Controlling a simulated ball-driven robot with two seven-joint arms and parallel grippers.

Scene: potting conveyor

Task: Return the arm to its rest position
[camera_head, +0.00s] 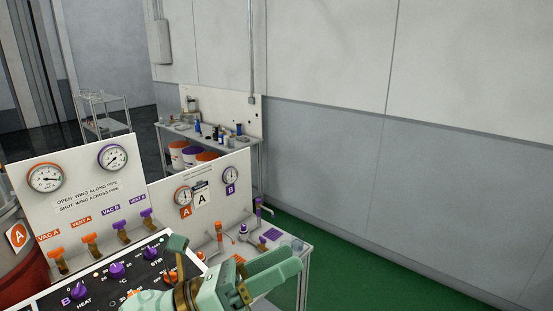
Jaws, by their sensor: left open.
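My left gripper (293,258) is pale green and shows at the bottom middle of the head view. Its fingers point to the right, and it is open with nothing seen between them. It is in front of the black control panel (100,275) and hides part of it and of the small white table (290,240) behind. I cannot tell its exact height above them. My right gripper is not in view.
A white gauge board (85,190) with orange and purple valve handles stands at the left. A second gauge board (208,180) stands behind the small table. A shelf bench (215,140) is farther back. Green floor (350,275) is clear at the right, beside a grey wall.

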